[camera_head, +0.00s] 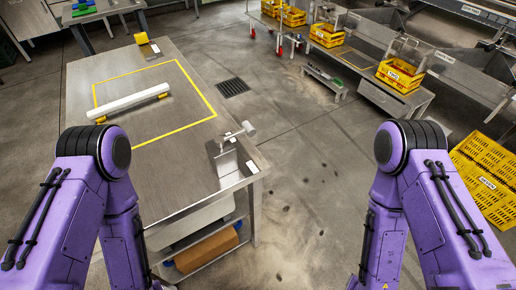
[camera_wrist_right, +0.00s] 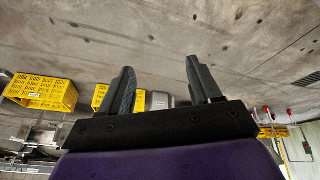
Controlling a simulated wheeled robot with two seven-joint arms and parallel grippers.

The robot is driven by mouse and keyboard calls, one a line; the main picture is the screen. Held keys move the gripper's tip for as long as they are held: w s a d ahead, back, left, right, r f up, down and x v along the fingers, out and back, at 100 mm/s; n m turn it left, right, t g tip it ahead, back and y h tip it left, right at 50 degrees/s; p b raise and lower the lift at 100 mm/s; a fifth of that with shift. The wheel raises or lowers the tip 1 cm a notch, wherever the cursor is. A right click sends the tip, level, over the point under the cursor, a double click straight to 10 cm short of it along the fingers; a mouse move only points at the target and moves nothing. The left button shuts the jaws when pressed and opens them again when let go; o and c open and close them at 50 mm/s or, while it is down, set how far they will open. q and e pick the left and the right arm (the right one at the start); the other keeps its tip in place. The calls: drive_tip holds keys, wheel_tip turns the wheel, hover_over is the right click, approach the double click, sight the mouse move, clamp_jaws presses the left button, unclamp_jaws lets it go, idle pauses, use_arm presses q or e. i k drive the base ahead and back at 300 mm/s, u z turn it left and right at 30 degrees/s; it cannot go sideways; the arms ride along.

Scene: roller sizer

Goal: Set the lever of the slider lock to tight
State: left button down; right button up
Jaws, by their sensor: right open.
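A small fixture with a pale rounded knob or lever end (camera_head: 249,128) is at the right edge of the steel worktable (camera_head: 150,178), near its front corner. It looks like the slider lock, with a thin bar reaching left from the knob; its marking is too small to read. My right gripper (camera_wrist_right: 159,64) is open and empty in the right wrist view, over bare floor and away from the table. In the head view both my purple arms hang down at the sides and neither gripper shows.
A white roller (camera_head: 128,103) rests on yellow supports inside a yellow taped outline on the table. A yellow block (camera_head: 141,38) sits at the far edge. Yellow crates (camera_head: 484,180) stand at right.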

sight(247, 127)
drive_tip(key=z, duration=0.05)
drive_tip(key=k, duration=0.5)
drive_tip(key=z, duration=1.95)
drive_tip(key=i, duration=1.25)
drive_tip(key=u, duration=1.95)
